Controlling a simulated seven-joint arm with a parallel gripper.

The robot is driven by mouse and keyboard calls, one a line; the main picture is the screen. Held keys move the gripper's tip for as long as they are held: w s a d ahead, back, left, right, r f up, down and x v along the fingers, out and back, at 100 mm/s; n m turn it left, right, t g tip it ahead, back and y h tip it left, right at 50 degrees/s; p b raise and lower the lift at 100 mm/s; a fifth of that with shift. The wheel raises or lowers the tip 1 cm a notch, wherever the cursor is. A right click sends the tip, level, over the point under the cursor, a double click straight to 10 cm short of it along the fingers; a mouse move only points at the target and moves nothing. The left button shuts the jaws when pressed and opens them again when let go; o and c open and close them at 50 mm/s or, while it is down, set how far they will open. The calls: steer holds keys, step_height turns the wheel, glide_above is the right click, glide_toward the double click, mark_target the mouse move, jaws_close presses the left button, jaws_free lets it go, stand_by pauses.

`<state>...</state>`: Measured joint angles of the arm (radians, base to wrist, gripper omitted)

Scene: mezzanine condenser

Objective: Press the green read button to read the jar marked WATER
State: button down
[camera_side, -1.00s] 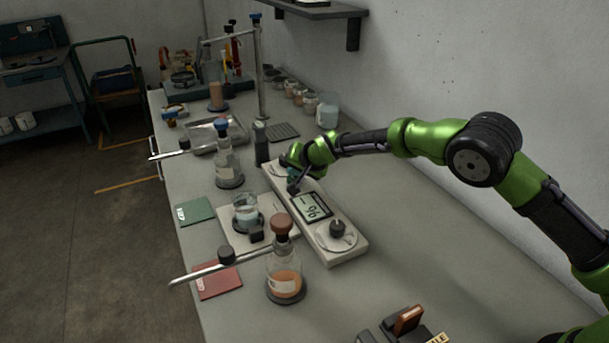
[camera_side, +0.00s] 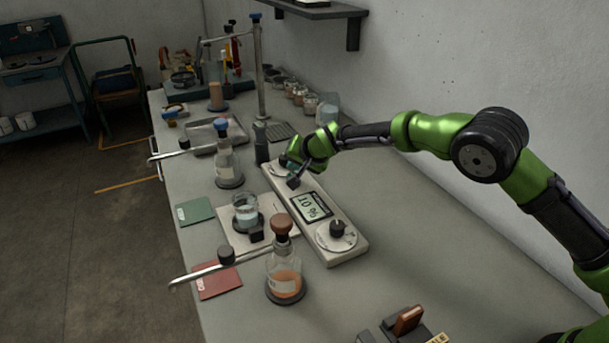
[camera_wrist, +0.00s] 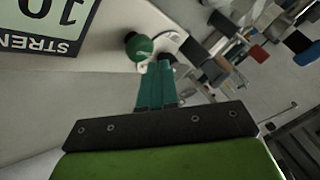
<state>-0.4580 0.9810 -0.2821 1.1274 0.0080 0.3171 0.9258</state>
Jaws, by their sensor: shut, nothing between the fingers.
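My gripper (camera_wrist: 163,62) has teal fingers, shut with nothing between them. In the wrist view their tips are just beside the round green button (camera_wrist: 138,46); I cannot tell whether they touch it. In the side view my gripper (camera_side: 288,164) is over the far end of the pale meter box (camera_side: 346,249) and hides the button. The meter's display (camera_side: 311,206) reads 10 %; it also shows in the wrist view (camera_wrist: 40,22), upside down. A glass jar of pale liquid (camera_side: 246,208) stands on a dark round base beside the meter. I cannot read WATER on any jar.
A blue-stoppered flask (camera_side: 228,163) and a brown-stoppered flask with orange liquid (camera_side: 284,274) stand near metal rods left of the meter. Green (camera_side: 195,211) and red (camera_side: 218,281) booklets lie at the bench's left edge.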

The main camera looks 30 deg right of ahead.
steer(key=shift+r, duration=2.55)
steer(key=shift+f, duration=0.1)
steer(key=shift+n+g, duration=0.6)
steer(key=shift+g, duration=0.2)
steer(key=s+f, duration=0.1)
steer(key=s+d+f, duration=0.1)
steer(key=s+f, duration=0.1)
steer(key=shift+d, duration=0.1)
steer(key=shift+s+d+r+g, duration=0.15)
steer(key=shift+s+d, duration=0.2)
steer(key=shift+s, duration=0.3)
steer(key=shift+s+d+r+g, duration=0.15)
steer(key=shift+s+d, duration=0.2)
steer(key=shift+s, duration=0.25)
steer(key=s+d+r+n, duration=0.1)
steer(key=s+d+r, duration=0.3)
steer(key=s, duration=0.8)
steer(key=s+d+r, duration=0.4)
steer(key=s+r, duration=0.2)
steer(key=s, duration=0.7)
steer(key=s+d+r+n+y, duration=0.1)
steer(key=s+d+r, duration=0.3)
steer(key=s, duration=0.9)
steer(key=shift+d+r+n, duration=0.15)
steer(key=shift+r+n, duration=0.15)
steer(key=shift+r, duration=0.15)
